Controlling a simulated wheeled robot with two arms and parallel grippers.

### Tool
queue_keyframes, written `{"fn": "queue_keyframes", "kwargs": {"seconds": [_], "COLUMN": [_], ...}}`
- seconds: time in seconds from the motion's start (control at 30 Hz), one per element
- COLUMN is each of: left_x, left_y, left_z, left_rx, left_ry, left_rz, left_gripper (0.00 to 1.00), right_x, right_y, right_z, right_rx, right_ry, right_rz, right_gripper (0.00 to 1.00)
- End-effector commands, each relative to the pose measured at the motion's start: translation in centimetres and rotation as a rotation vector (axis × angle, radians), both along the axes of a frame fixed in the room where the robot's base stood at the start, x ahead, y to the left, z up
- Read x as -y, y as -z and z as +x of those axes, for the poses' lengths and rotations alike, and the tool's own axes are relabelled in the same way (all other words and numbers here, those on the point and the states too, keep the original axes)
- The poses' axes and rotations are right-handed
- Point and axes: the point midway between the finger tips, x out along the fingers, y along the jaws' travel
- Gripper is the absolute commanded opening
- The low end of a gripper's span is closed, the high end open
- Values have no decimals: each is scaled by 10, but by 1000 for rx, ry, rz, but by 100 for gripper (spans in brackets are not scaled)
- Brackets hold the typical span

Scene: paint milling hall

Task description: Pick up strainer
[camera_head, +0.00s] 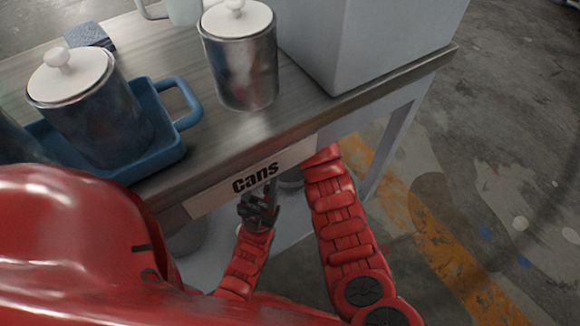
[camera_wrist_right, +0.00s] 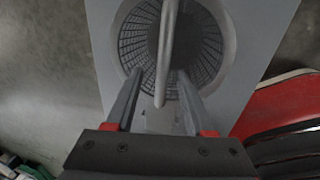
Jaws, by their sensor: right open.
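The strainer (camera_wrist_right: 207,48) shows in the right wrist view as a round grey mesh bowl with a wide rim. A pale, bar-like handle (camera_wrist_right: 165,55) crosses in front of it. My right gripper (camera_wrist_right: 158,85) is open, its two fingers on either side of the handle with gaps showing. In the head view my right arm reaches beneath the table edge, and its gripper is hidden there. My left gripper (camera_head: 259,204) is a small dark shape in front of the table's "Cans" label; its jaw state is unclear. I cannot make out the strainer in the head view.
The wooden tabletop (camera_head: 170,164) carries a lidded metal can (camera_head: 240,70), a blue tray (camera_head: 172,150) with another lidded can (camera_head: 95,115), and a large grey box (camera_head: 375,40). A blue sponge-like block (camera_head: 90,37) lies behind. Open floor (camera_head: 500,170) lies to the right.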

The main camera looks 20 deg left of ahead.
Motion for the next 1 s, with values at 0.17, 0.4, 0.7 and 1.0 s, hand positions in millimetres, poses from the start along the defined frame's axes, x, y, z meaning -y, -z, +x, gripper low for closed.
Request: {"fn": "queue_keyframes", "kwargs": {"seconds": [0.17,0.4,0.7,1.0], "left_x": [0,-1,-1,-1], "left_y": [15,19,18,18], "left_z": [-2,-4,-4,-4], "left_rx": [14,25,26,26], "left_ry": [-2,-3,-3,-3], "left_rz": [17,31,31,31], "left_gripper": [50,50,50,50], "right_x": [-3,-6,-6,-6], "right_y": [29,49,48,48], "right_z": [0,3,4,4], "right_rx": [-4,-2,-1,-1], "right_ry": [0,0,0,0], "right_rz": [-3,-1,0,0], "right_gripper": [54,54,28,0]}}
